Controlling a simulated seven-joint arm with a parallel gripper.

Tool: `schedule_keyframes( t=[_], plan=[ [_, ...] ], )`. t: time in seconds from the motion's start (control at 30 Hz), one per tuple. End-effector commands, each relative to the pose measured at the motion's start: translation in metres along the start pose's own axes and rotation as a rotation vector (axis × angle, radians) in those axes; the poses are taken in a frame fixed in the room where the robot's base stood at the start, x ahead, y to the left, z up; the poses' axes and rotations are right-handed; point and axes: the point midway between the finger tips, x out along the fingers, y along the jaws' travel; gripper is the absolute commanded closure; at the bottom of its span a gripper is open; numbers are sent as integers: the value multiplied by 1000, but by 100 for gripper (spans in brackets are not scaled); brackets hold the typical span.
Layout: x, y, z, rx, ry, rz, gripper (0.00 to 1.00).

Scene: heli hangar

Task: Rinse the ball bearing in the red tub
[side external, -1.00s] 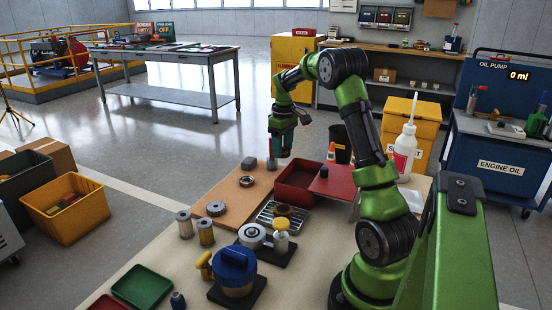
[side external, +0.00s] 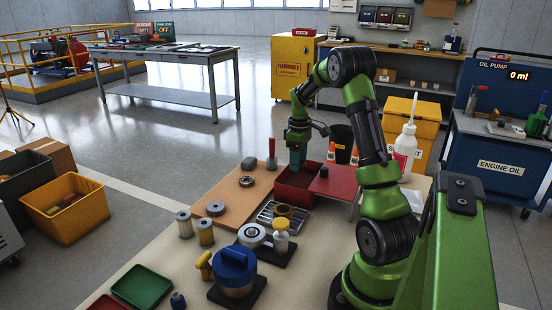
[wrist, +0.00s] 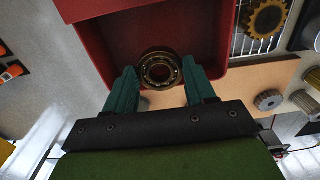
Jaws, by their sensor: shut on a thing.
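The red tub (side external: 291,198) sits at the back of the table, beside the wooden board. My gripper (side external: 295,166) points down into the tub opening in the side view. In the wrist view, the ball bearing (wrist: 160,70), a metal ring with visible balls, sits between the teal fingertips of my gripper (wrist: 161,82), which is shut on it. Behind it the red tub (wrist: 98,42) fills the upper middle of the view. The bearing is not clearly visible in the side view. I cannot tell whether it touches the tub floor.
A wire rack (side external: 268,215) holding a brass-coloured gear (side external: 284,210) stands in front of the tub. A red panel (side external: 335,186) adjoins its right side. A red-handled tool (side external: 272,153) stands at the left; cones and a black bucket (side external: 342,140) are behind. Round metal parts (side external: 216,208) lie on the board.

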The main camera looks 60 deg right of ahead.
Motion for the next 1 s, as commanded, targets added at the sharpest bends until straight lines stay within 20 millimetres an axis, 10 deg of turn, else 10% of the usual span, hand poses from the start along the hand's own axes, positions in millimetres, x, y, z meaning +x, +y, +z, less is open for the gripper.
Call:
schedule_keyframes(
  t=[1.0],
  plan=[
    [77,0,0,1,0,-1,72]
  ],
)
